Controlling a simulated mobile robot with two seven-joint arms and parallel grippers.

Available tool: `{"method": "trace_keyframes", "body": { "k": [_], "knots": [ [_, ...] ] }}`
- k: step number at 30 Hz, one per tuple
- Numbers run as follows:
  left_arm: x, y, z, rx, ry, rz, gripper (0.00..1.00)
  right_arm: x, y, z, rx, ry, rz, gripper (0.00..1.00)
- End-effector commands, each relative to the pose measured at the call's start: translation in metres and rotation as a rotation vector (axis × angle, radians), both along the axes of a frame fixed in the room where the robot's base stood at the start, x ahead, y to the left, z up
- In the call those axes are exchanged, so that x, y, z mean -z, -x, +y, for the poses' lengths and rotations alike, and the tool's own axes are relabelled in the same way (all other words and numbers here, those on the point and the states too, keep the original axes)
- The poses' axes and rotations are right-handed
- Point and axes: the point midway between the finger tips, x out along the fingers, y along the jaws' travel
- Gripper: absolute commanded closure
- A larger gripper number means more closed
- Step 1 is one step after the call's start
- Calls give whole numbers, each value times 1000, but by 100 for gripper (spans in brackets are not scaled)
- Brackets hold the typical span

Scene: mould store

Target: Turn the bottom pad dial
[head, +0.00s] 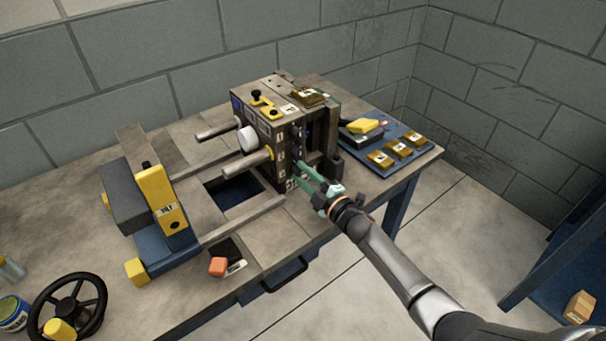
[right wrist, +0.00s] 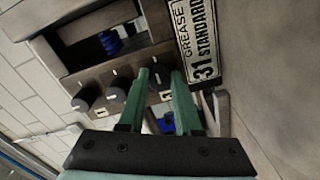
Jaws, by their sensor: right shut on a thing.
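The mould block (head: 265,150) stands on the bench, with a column of small dark dials (head: 297,133) on its right-hand face. In the right wrist view, dark round dials with white marks sit in a row, among them one dial (right wrist: 87,97) at the left and another (right wrist: 115,97) beside it. My right gripper (head: 299,168) reaches the low end of the column. Its green fingers (right wrist: 161,76) are closed about the end dial (right wrist: 160,76), which they partly hide. I cannot read the turn of that dial clearly. My left gripper is not in view.
A "GREASE 31 STANDARD" plate (right wrist: 198,40) sits close beside the fingers. A blue tray (head: 415,137) with brass blocks lies right of the block. A yellow-and-black clamp unit (head: 163,200) and a handwheel (head: 68,305) stand to the left. Floor is open at the front right.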

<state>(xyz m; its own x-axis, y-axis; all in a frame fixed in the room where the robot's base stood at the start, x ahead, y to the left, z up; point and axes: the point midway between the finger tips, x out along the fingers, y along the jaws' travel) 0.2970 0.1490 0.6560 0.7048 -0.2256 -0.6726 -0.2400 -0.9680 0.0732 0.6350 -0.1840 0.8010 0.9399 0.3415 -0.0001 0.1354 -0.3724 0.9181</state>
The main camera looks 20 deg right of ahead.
Motion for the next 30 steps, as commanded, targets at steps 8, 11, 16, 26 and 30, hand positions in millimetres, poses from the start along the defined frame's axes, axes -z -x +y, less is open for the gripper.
{"method": "trace_keyframes", "body": {
  "k": [8,11,16,26,30],
  "knots": [
    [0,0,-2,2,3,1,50,0,0,0,1,-2,1,38],
    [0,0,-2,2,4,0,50,0,0,0,0,-1,0,37],
    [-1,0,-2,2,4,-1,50,0,1,0,0,-1,0,37],
    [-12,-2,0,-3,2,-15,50,1,40,-14,0,1,3,37],
    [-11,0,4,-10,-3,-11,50,1,66,-24,1,1,3,37]
  ]
}}
